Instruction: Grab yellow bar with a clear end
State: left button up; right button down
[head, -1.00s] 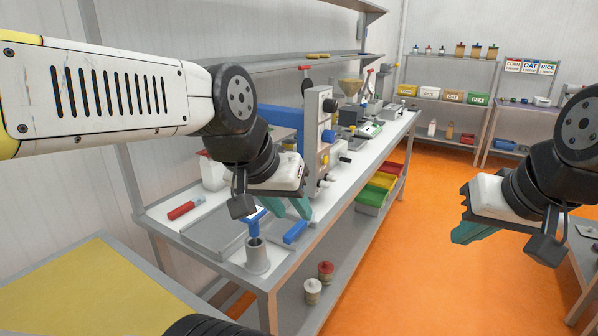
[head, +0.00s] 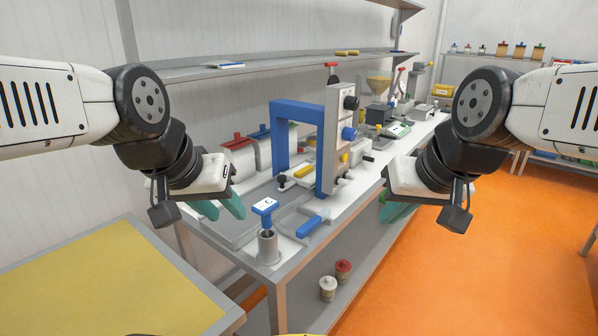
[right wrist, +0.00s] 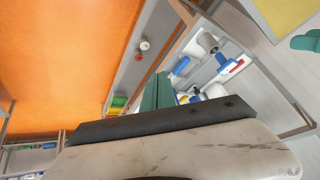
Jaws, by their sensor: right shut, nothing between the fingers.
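A yellow bar (head: 304,171) lies on the bench's grey tray area, left of the upright grey panel and partly framed by a blue arch. It is too small to tell whether one end is clear. More small yellow pieces (head: 347,53) lie on the wall shelf. My left gripper (head: 228,212) hangs over the bench's left part, its teal fingers apart and empty. My right gripper (head: 396,208) is in front of the bench's front edge, right of the panel. It is shut and empty; its teal fingers lie together in the right wrist view (right wrist: 158,90).
The blue arch (head: 275,140) and grey panel (head: 336,140) stand up from the bench. A metal cup (head: 268,246) with a blue-topped tool and a blue-handled tool (head: 309,227) are near its front corner. A yellow-topped table (head: 110,285) is at front left.

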aim_at(303, 172)
jog(key=i+l+u, duration=0.45)
jog(key=l, duration=0.15)
jog(key=i+l+u, duration=0.25)
jog(key=l+u, duration=0.15)
jog(key=l, duration=0.35)
jog(key=i+l+u, duration=0.2)
jog(key=l+u, duration=0.25)
jog(key=l, duration=0.35)
jog(key=l+u, duration=0.4)
jog(key=l, duration=0.45)
jog(key=l+u, duration=0.45)
jog(key=l, duration=0.4)
